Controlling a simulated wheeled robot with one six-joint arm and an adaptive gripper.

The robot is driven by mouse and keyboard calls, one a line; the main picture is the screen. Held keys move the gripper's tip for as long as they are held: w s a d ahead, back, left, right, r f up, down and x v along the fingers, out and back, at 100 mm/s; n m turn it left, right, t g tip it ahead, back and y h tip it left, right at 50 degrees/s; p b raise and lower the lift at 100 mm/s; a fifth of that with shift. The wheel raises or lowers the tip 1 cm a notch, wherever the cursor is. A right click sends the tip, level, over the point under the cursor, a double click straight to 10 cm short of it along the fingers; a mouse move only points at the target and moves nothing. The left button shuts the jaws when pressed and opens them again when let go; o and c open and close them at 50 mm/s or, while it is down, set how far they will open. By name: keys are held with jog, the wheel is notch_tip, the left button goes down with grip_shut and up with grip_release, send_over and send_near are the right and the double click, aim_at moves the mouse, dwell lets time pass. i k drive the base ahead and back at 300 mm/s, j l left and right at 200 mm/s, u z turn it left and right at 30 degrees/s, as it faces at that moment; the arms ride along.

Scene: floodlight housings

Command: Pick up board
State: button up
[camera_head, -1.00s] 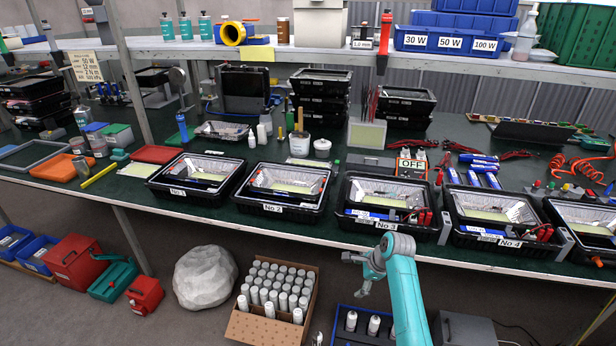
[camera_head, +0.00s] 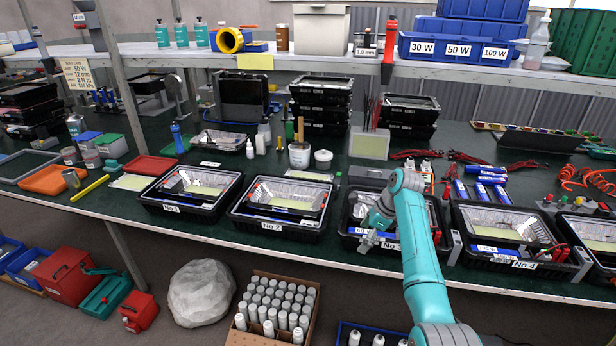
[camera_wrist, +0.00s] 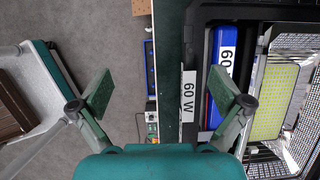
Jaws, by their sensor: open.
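My gripper (camera_head: 372,240) is open and empty at the front edge of the black housing No 3 (camera_head: 350,243). In the wrist view, my gripper (camera_wrist: 168,95) has its two fingers spread wide, with the bench edge and floor between them. A yellow-green dotted board (camera_wrist: 275,98) lies inside a reflective housing at the right of that view, apart from the fingers. Labels there read 60 W. In the head view my arm hides much of housing No 3. Similar yellowish boards lie in housings No 1 (camera_head: 150,205), No 2 (camera_head: 238,212) and No 4 (camera_head: 470,250).
Blue cylinders (camera_head: 488,190) lie behind housing No 4. A white tub (camera_head: 299,155) and a board-like panel (camera_head: 368,143) stand behind the housings. Stacked black housings (camera_head: 320,105) stand farther back. The shelf (camera_head: 290,62) overhangs the bench. A crate of bottles (camera_head: 275,305) is on the floor.

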aim_at(294, 173)
jog(key=i, duration=1.45)
